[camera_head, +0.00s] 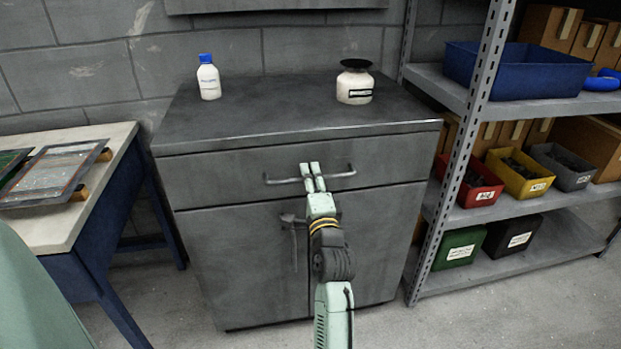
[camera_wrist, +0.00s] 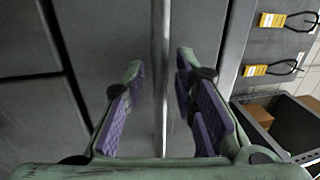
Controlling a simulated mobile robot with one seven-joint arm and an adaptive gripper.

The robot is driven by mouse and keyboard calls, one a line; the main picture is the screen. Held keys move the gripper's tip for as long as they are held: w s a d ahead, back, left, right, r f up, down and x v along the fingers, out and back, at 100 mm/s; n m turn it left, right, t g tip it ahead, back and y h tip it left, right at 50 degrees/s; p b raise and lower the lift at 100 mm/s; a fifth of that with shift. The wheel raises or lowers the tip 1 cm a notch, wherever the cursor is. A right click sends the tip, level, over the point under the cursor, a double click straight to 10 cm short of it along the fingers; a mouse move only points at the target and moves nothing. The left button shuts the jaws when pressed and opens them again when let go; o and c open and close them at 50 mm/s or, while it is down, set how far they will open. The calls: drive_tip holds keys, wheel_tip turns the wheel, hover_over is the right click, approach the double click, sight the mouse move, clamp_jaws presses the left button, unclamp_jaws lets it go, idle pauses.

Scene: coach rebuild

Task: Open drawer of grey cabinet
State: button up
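The grey cabinet (camera_head: 235,245) stands against the wall, with one wide drawer (camera_head: 220,176) above its doors. The drawer front looks flush with the cabinet. A horizontal bar handle (camera_head: 342,174) crosses the middle of the drawer front. My gripper (camera_head: 312,168) reaches up to this handle from the front, covering its middle part. In the wrist view, the handle (camera_wrist: 163,110) runs upright between the two fingers of my gripper (camera_wrist: 158,72). The fingers are spread, with a visible gap on each side of the bar. The drawer's inside is hidden.
A white bottle with a blue cap (camera_head: 208,78) and a dark-lidded jar (camera_head: 355,83) stand on the cabinet top. A workbench (camera_head: 75,225) is close on the left. A metal shelf rack (camera_head: 470,150) with bins stands close on the right. The floor in front shows bare patches.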

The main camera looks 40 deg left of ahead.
clamp_jaws()
idle(0.6)
